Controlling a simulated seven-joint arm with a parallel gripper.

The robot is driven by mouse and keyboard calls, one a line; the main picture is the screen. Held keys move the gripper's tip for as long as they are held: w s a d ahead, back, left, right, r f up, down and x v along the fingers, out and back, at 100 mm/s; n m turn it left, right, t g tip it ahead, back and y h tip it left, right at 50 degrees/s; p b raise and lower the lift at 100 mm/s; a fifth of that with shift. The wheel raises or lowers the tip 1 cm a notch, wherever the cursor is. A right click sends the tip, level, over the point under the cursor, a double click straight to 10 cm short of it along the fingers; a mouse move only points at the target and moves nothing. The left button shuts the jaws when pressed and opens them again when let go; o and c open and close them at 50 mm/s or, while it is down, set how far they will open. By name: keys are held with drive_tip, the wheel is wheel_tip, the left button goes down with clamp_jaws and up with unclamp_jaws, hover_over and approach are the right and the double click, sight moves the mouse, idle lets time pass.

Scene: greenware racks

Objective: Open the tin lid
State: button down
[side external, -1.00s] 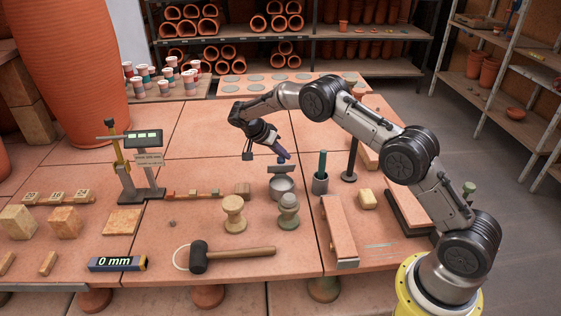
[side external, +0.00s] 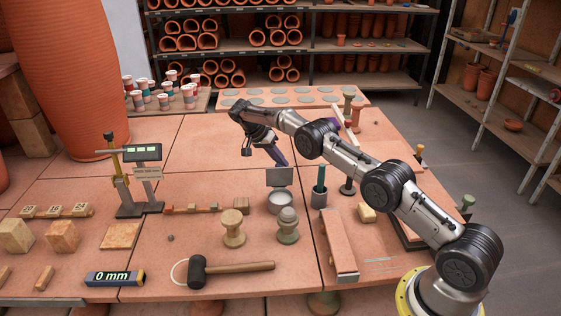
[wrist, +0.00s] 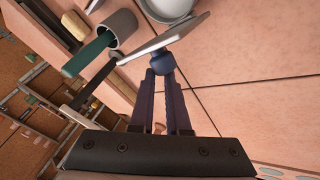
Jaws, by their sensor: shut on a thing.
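The tin (side external: 280,204) is a small round grey pot standing on the tiled table in the side view. Its lid (side external: 280,177) is a flat grey plate, raised steeply behind the tin's mouth. In the wrist view the lid (wrist: 172,39) is seen nearly edge-on, and part of the pale tin (wrist: 166,8) shows at the top edge. A dark blue knob (wrist: 163,63) sits on the lid's near face. My gripper (side external: 281,161) is behind the lid, shut on this knob. In the wrist view both fingers of my gripper (wrist: 163,76) meet at the knob.
A grey cup (side external: 319,198) holding a green rod stands right of the tin. Two spools, one wooden (side external: 233,228) and one green-grey (side external: 288,225), stand in front, with a mallet (side external: 197,270) nearer. The table behind my gripper is largely clear.

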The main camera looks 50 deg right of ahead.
drive_tip(key=shift+w+a+f, duration=0.35)
drive_tip(key=shift+a+f, duration=0.2)
drive_tip(key=shift+a, duration=0.25)
drive_tip(key=c, duration=0.6)
unclamp_jaws()
drive_tip(key=shift+d+r, duration=0.1)
drive_tip(key=shift+r, duration=0.05)
wheel_tip(320, 180, up, 3)
drive_tip(key=shift+r, duration=0.1)
drive_tip(key=s+a+r, duration=0.1)
drive_tip(key=s+r, duration=0.2)
drive_tip(key=s, duration=0.1)
drive_tip(key=s+a+r, duration=0.1)
drive_tip(key=s+r, duration=0.2)
drive_tip(key=s, duration=0.2)
drive_tip(key=s+a+r, duration=0.2)
drive_tip(key=s+r, duration=0.1)
drive_tip(key=s, duration=0.1)
drive_tip(key=shift+s+r, duration=0.25)
drive_tip(key=shift+r, duration=0.05)
